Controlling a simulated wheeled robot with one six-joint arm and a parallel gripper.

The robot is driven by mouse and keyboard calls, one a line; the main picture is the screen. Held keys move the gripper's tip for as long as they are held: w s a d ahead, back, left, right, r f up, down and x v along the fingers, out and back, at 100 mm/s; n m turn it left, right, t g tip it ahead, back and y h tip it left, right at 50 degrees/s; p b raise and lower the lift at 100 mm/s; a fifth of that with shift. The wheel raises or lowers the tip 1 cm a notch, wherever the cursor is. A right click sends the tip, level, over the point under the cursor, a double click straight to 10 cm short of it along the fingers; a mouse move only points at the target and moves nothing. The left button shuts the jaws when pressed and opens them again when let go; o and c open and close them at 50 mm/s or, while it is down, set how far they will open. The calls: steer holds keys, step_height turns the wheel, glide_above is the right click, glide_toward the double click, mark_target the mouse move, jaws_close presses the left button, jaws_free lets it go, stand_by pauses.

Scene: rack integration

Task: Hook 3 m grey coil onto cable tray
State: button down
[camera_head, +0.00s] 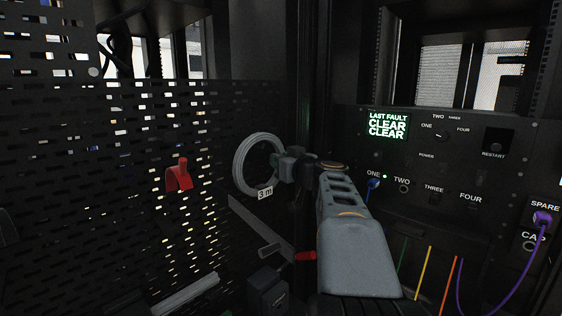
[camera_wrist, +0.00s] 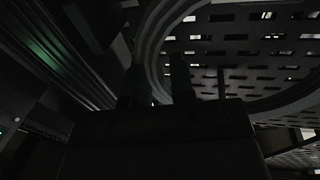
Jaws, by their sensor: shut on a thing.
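The grey coil (camera_head: 238,168) is a ring of cable with a white "3 m" tag (camera_head: 265,193) at its lower side. My gripper (camera_head: 284,164) is shut on the coil's right side and holds it up in front of the perforated dark panel, which looks like the cable tray (camera_head: 100,130). A red hook (camera_head: 179,176) sticks out from this panel, left of the coil and apart from it. In the dark wrist view, the coil (camera_wrist: 153,50) curves past my gripper's fingers (camera_wrist: 157,84), with the slotted panel behind it. The exact grip contact is hard to see.
A control panel (camera_head: 450,150) with a lit "LAST FAULT CLEAR" screen (camera_head: 387,125) stands at right. A blue plug (camera_head: 373,184) and a purple plug (camera_head: 542,218) sit in its sockets. Coloured cables hang below. A red-ended part (camera_head: 305,256) lies low beside my arm.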

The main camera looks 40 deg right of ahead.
steer(key=shift+w+a+f+b, duration=0.1)
steer(key=shift+w+f+b, duration=0.3)
steer(key=shift+b, duration=0.45)
steer(key=shift+w+f+b, duration=0.1)
steer(key=shift+w+b, duration=0.15)
steer(key=shift+b, duration=0.5)
stand_by(1.1)
steer(key=c, duration=0.9)
jaws_free()
